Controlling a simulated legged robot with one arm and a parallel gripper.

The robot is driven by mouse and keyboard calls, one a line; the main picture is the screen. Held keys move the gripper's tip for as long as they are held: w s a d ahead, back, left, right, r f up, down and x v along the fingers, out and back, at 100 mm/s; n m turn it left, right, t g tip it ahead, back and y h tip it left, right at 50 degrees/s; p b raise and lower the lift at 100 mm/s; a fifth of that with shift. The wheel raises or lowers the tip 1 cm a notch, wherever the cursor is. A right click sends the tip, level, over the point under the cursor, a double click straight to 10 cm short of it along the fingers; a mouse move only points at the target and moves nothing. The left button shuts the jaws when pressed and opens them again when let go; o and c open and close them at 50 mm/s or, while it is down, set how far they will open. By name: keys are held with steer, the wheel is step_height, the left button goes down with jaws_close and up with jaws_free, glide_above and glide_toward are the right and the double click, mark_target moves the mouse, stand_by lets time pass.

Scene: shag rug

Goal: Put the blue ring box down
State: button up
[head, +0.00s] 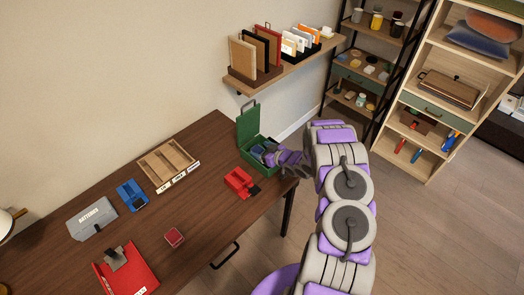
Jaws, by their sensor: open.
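A small blue item (258,151), which looks like the blue ring box, sits inside the open green box (247,126) at the table's far right end. My gripper (271,157) is open and reaches into the green box from the right, close beside the blue item. It partly hides the box's inside. At this size I cannot tell whether the fingers touch the blue item.
The wooden table (200,215) also holds a red holder (239,181), a wooden tray (165,163), a blue holder (131,193), a grey case (92,217), a small red box (174,237) and a red clipboard (126,274). A wall shelf (290,66) hangs above the green box.

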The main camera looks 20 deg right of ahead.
steer(key=shift+s+d, duration=0.1)
steer(key=shift+d, duration=0.1)
steer(key=p+v, duration=0.2)
steer(key=v, duration=0.9)
steer(key=s+d+r+m+g+h, duration=0.1)
steer(key=s+d+r+g+h, duration=0.2)
steer(key=r, duration=0.6)
steer(key=s+d+r+m+g+h, duration=0.1)
steer(key=r+g+h, duration=0.3)
steer(key=r, duration=0.6)
steer(key=s+a+r+g, duration=0.2)
steer(key=s+a+r, duration=0.2)
steer(key=s+a, duration=0.5)
steer(key=s+a+r+m+g+y, duration=0.1)
steer(key=s+a+r+g, duration=0.2)
steer(key=s+a, duration=0.6)
steer(key=s+a+r+m+g+y, duration=0.1)
steer(key=s+a+r, duration=0.5)
steer(key=s, duration=1.2)
steer(key=a+g, duration=0.1)
steer(key=a, duration=0.2)
